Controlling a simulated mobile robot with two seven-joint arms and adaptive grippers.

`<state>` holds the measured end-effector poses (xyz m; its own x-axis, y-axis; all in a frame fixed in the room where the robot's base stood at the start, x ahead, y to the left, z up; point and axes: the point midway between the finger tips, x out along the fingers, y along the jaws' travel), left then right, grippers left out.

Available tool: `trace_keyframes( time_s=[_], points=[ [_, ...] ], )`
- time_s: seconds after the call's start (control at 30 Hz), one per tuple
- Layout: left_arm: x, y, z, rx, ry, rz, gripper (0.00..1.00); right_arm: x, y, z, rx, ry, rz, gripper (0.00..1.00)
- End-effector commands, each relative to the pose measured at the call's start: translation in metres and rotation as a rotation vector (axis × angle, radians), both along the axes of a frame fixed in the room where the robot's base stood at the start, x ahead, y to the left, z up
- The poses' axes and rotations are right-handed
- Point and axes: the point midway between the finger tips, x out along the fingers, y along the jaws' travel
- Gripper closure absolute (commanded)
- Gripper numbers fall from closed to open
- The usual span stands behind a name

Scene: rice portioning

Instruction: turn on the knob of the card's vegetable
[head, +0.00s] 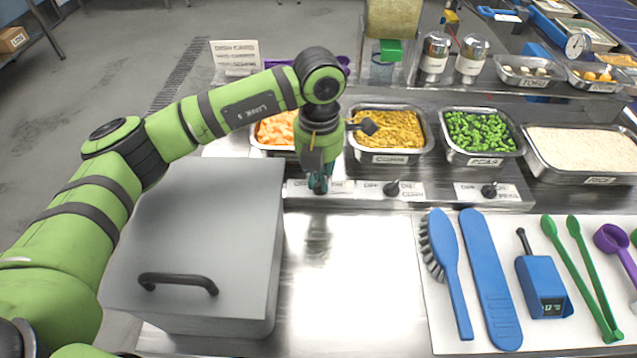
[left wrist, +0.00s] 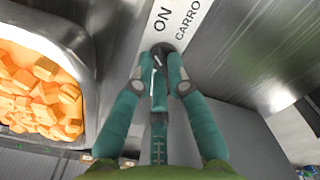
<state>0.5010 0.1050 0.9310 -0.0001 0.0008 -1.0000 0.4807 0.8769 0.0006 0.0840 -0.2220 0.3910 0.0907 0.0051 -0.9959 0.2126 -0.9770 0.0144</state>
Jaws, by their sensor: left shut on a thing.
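My left gripper (head: 319,186) reaches down to the leftmost knob on the front strip of the food counter. In the left wrist view my left gripper (left wrist: 161,62) has its teal fingers closed around the dark carrot knob (left wrist: 164,47), beside a label reading "ON" and "CARRO". The corn knob (head: 391,188) and the peas knob (head: 489,191) stand free to the right. A white card (head: 235,56) with print too small to read stands at the back left. Which way the carrot knob points is hidden by the fingers. My right gripper is out of view.
Pans of carrots (head: 272,130), corn (head: 389,128) and peas (head: 481,134) stand behind the knobs, with a rice pan (head: 580,150) at right. A grey lidded box (head: 205,215) is below my left arm. A white board (head: 430,335) holds several utensils.

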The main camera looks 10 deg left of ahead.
Motion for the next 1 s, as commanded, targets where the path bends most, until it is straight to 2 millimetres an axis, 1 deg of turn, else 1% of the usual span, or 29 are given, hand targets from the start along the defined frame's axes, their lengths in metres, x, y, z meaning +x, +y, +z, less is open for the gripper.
trace_keyframes(
  time_s=[0.03,0.2,0.77,0.8,0.83,1.0],
  points=[
    [0.0010,0.0002,-0.0019,0.000,-0.004,-0.021,1.00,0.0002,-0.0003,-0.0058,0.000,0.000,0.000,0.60],
    [0.0009,-0.0002,-0.0007,-0.001,-0.003,-0.073,1.00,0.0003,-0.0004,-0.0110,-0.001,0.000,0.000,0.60],
    [0.0011,-0.0005,0.0012,-0.002,-0.003,-0.101,1.00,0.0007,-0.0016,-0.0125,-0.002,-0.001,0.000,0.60],
    [0.0011,-0.0005,0.0012,-0.002,-0.003,-0.101,0.72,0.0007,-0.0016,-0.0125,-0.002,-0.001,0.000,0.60],
    [0.0011,-0.0005,0.0012,-0.002,-0.003,-0.101,0.60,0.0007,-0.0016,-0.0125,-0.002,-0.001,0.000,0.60],
    [0.0008,-0.0006,0.0008,-0.001,-0.002,-0.100,0.60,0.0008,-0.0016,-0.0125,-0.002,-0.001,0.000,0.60]
  ],
)
